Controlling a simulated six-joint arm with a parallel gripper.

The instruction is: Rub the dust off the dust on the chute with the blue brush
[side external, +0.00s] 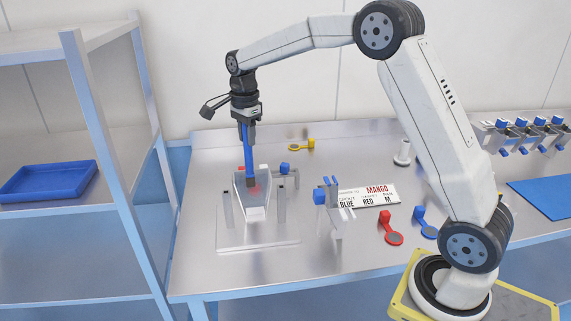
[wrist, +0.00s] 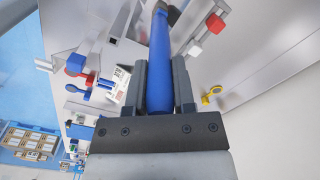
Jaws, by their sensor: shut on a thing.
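My gripper (side external: 247,122) is shut on the blue brush (side external: 247,150), which hangs upright from it with its dark bristle end down. In the wrist view the blue handle (wrist: 160,65) runs between the two fingers of my gripper (wrist: 162,85). The brush end is inside the white chute (side external: 256,214), at or just above its floor; I cannot tell whether it touches. A reddish dust patch (side external: 254,190) shows on the chute floor beside the bristles. The brush hides part of the chute.
Metal posts (side external: 282,204) stand around the chute on a base plate. Red (side external: 391,228) and blue (side external: 425,222) spouts or caps lie nearby. A yellow one (side external: 301,145) lies behind.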

